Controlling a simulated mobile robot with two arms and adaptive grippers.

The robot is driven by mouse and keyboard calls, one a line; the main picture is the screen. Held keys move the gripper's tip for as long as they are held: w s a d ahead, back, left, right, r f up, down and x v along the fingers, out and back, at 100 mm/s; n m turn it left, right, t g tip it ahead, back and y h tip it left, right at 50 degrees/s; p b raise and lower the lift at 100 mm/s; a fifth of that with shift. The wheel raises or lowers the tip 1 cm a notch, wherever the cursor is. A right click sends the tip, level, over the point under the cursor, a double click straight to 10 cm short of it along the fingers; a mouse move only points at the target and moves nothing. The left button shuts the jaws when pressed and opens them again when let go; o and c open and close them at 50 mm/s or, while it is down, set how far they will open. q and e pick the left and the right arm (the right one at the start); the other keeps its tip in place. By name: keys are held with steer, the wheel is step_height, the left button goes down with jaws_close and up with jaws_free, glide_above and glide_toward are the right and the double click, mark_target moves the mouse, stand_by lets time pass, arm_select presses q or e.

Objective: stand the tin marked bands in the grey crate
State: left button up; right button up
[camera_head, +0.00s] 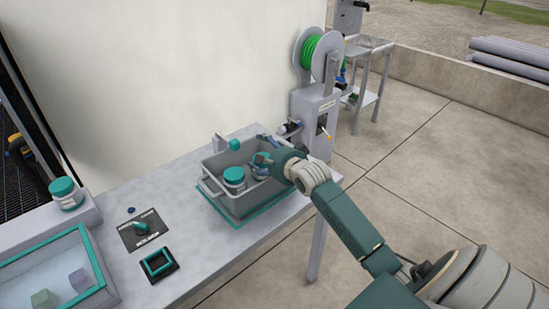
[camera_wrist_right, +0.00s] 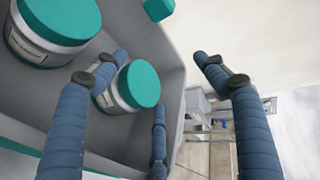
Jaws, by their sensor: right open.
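The grey crate (camera_head: 262,203) stands at the table's right end; its inside and wall also show in the right wrist view (camera_wrist_right: 172,90). Two white tins with teal lids stand upright in it. The left one (camera_head: 234,178) also shows in the wrist view (camera_wrist_right: 50,28). The other tin (camera_head: 260,160) is by my right gripper (camera_head: 270,154) and shows in the wrist view (camera_wrist_right: 130,88). My right gripper is open, its fingers (camera_wrist_right: 160,72) spread above and around that second tin, apart from it on the right. The tin labels are too small to read. My left gripper is not in view.
Another teal-lidded tin (camera_head: 66,192) stands on a grey ledge at the left. A hose reel post (camera_head: 316,118) stands behind the crate.

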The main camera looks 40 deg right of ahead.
steer(key=v, duration=1.1)
steer(key=shift+s+r, duration=0.3)
steer(key=shift+s, duration=0.05)
steer(key=shift+d, duration=0.1)
